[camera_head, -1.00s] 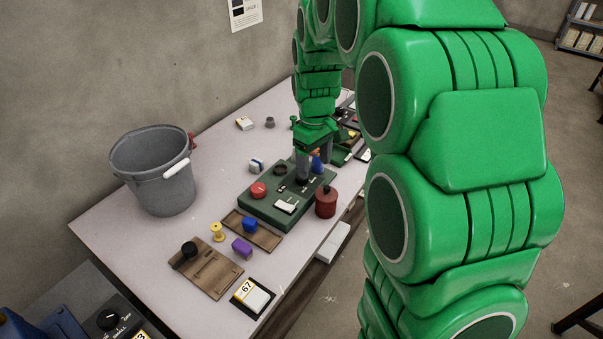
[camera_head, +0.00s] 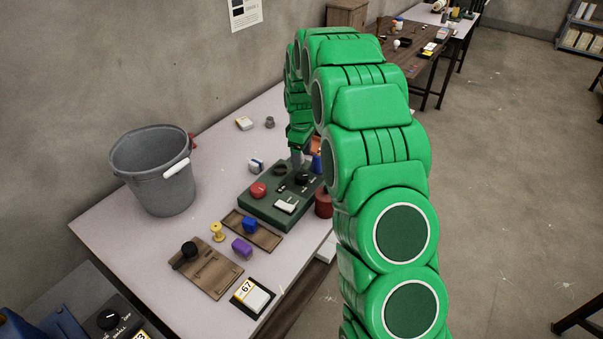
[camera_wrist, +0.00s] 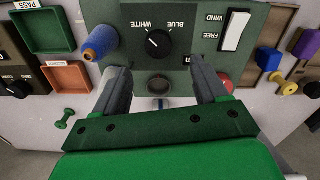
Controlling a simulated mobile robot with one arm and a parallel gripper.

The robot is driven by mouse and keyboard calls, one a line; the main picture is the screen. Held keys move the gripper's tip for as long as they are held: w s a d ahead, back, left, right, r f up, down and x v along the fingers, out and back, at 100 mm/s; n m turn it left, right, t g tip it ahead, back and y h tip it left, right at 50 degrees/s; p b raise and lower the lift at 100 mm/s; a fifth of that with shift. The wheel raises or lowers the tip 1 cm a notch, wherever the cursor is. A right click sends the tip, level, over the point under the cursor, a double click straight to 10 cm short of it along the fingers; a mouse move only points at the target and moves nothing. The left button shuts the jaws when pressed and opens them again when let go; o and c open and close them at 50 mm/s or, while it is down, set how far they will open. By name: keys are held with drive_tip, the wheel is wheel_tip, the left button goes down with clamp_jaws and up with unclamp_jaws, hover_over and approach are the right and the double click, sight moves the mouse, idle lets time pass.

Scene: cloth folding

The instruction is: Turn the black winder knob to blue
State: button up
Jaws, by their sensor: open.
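The black winder knob (camera_head: 302,178) stands on the green panel box (camera_head: 262,207). In the wrist view the knob (camera_wrist: 158,43) sits between the labels WHITE, on its left, and BLUE, on its right. Its white pointer line seems to lean toward the WHITE side there. My gripper (camera_wrist: 158,70) is open and empty, its two fingers apart; the knob lies beyond the fingertips, uncovered. In the head view my gripper (camera_head: 296,157) is at the far side of the panel, behind the knob and partly hidden by its own wrist.
The panel also carries a red knob (camera_head: 258,190), a white switch (camera_head: 285,205) and a dark ring (camera_wrist: 158,84). A dark red jar (camera_head: 323,203) is at the panel's right. A grey bucket (camera_head: 150,175) stands left.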

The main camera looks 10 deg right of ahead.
sight(301, 176)
drive_tip(key=shift+w+f, duration=0.2)
drive_tip(key=shift+f, duration=3.9)
drive_tip(key=shift+c, duration=0.4)
drive_tip(key=c, duration=1)
